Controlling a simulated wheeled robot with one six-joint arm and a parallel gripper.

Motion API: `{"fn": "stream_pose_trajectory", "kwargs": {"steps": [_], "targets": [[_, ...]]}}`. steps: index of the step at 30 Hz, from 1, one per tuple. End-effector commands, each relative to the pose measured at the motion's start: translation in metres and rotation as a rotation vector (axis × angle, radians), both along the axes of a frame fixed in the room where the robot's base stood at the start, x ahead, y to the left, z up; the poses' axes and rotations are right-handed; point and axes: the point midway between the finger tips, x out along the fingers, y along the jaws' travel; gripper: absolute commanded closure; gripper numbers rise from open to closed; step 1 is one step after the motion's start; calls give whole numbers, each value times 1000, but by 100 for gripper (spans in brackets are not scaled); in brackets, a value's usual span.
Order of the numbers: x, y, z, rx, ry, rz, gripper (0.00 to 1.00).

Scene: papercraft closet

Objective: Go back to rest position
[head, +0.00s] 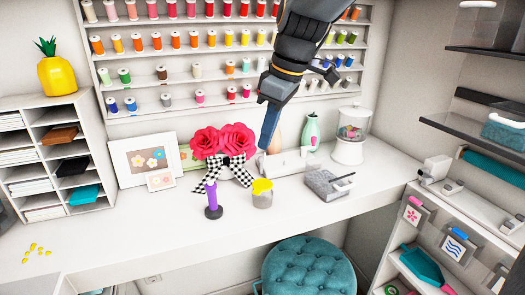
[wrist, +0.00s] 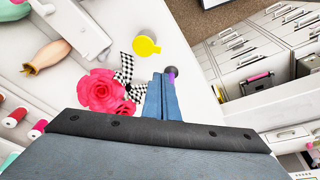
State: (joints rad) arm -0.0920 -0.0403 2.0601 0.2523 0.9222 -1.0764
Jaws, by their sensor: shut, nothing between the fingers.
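My gripper (head: 268,146) hangs from the top of the head view, its fingers pointing down above the white desk (head: 130,232), near the red flowers. In the wrist view the fingers (wrist: 160,82) are together with nothing between them. The red flowers (head: 222,141) with a black-and-white checked bow stand left of the gripper; they also show in the wrist view (wrist: 100,90). A purple candle-like item (head: 211,195) on a dark base stands in front of them.
A grey box with a pen (head: 328,184) and a white dispenser (head: 351,136) stand to the right. Thread racks (head: 205,68) line the wall behind. A teal stool (head: 310,268) is at the desk's front. Yellow bits (head: 36,250) lie at left; the desk's left middle is clear.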

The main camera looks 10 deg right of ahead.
Motion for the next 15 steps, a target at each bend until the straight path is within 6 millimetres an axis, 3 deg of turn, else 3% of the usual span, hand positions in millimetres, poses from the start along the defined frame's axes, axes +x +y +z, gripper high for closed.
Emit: {"fn": "stream_pose_trajectory", "kwargs": {"steps": [2, 5, 8, 15], "targets": [[-2, -2, 1, 0, 2, -12, 100], [-7, -10, -16, -6, 25, -87, 100], [-21, -27, -55, -19, 67, -248, 100], [-78, -72, -156, -43, 149, -730, 100]]}}
